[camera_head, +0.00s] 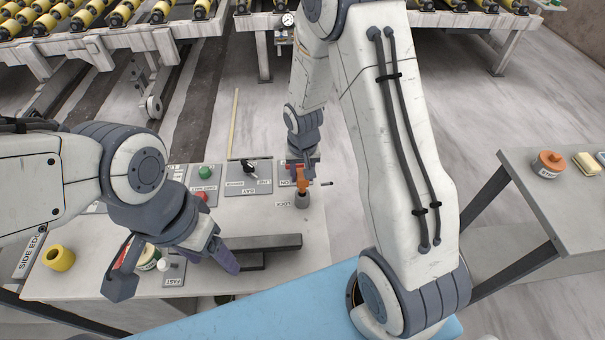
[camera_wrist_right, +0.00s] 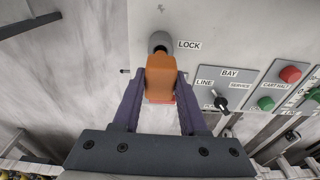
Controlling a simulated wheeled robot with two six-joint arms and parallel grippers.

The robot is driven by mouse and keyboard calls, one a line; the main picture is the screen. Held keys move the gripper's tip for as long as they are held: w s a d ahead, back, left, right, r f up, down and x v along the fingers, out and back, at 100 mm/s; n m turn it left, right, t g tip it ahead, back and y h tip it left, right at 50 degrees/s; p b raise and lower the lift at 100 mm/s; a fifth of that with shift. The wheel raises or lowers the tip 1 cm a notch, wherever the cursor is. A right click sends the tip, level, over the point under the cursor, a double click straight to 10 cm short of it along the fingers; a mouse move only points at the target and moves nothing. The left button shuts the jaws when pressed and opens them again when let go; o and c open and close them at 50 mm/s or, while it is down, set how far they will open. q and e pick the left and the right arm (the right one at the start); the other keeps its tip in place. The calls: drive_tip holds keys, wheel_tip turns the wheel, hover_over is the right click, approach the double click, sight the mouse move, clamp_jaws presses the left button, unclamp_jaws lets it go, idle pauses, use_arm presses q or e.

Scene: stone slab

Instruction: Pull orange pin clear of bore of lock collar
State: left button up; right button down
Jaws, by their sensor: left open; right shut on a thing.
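The orange pin (camera_wrist_right: 160,78) is between the fingers of my right gripper (camera_wrist_right: 160,100), which is shut on it. In the head view the orange pin (camera_head: 302,178) stands just above the grey lock collar (camera_head: 302,200). In the right wrist view the collar (camera_wrist_right: 160,42) sits beside the LOCK label, and the pin's far end meets or overlaps it; I cannot tell how deep it sits in the bore. My right gripper (camera_head: 302,165) is mostly hidden by its own wrist in the head view. My left gripper (camera_head: 180,273) is open and empty over the panel's left part.
The panel holds a black LINE/BAY switch (camera_wrist_right: 220,102), a red button (camera_wrist_right: 290,74) and a green button (camera_wrist_right: 265,103). A yellow ring (camera_head: 59,258) lies at the left. A side table (camera_head: 570,210) at the right bears an orange-lidded jar (camera_head: 549,163).

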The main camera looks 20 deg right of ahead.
drive_tip(key=shift+r, duration=0.1)
drive_tip(key=shift+r+p, duration=2.4)
drive_tip(key=shift+r, duration=0.6)
